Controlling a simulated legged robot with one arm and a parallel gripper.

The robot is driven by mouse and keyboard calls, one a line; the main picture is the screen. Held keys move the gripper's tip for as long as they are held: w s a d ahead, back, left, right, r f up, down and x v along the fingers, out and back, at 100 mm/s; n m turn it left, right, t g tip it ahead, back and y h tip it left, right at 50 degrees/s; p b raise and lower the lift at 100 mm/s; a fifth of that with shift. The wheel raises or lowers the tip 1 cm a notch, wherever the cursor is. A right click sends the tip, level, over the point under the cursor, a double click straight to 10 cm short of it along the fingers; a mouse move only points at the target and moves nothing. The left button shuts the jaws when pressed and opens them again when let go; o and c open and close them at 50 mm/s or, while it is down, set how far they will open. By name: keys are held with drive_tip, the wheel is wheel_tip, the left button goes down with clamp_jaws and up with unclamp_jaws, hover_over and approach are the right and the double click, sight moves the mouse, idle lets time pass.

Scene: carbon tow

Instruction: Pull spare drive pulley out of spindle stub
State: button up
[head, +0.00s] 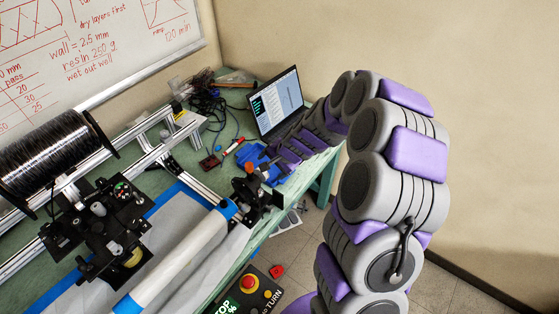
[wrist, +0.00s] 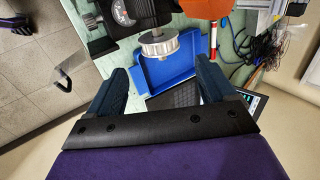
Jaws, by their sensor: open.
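In the wrist view the spare drive pulley (wrist: 158,47) is a pale, toothed wheel on the end of the dark machine's spindle stub; the stub itself is mostly hidden behind it. My gripper (wrist: 163,72) is open, with one dark blue finger to each side and the pulley ahead, between and slightly beyond the fingertips. No contact shows. In the head view my arm reaches down toward the dark end unit (head: 250,188) of the winding machine; the pulley and fingertips are too small to make out there.
A blue tray (wrist: 182,66) lies below the pulley, and an orange part (wrist: 205,8) sits close by. A laptop (head: 275,102), loose cables (head: 208,100) and markers crowd the green table. The white-wrapped mandrel (head: 180,258) runs along the machine.

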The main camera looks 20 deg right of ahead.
drive_tip(key=x, duration=0.3)
drive_tip(key=a+x, duration=0.1)
drive_tip(key=x, duration=0.2)
drive_tip(key=shift+s+a+b, duration=0.1)
drive_tip(key=shift+a+b, duration=0.05)
drive_tip(key=shift+b, duration=0.25)
drive_tip(key=shift+w+f, duration=0.3)
drive_tip(key=shift+f, duration=0.2)
drive_tip(key=shift+d+f, duration=0.15)
drive_tip(key=shift+d, duration=0.2)
drive_tip(key=shift+a, duration=0.1)
